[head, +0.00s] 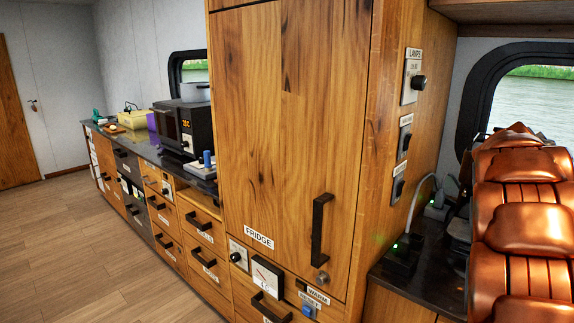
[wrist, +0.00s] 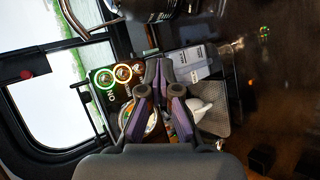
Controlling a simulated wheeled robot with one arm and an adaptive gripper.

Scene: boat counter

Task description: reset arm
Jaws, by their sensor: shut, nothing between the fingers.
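My gripper (wrist: 159,76) shows in the wrist view, its two dark fingers with purple inner parts close together and nothing seen between them. It is shut and empty. Behind the fingers in the wrist view is a dark panel with a green lit ring (wrist: 104,78) and an orange lit ring (wrist: 123,73). A grey box (wrist: 187,62) and a white object (wrist: 200,109) lie behind and to the right of the fingers; the fingers partly hide what is there.
In the head view a tall wooden fridge cabinet (head: 250,120) fills the middle. A long counter with a microwave (head: 183,127) runs back on the left above drawers. The wooden floor (head: 95,240) at left is clear.

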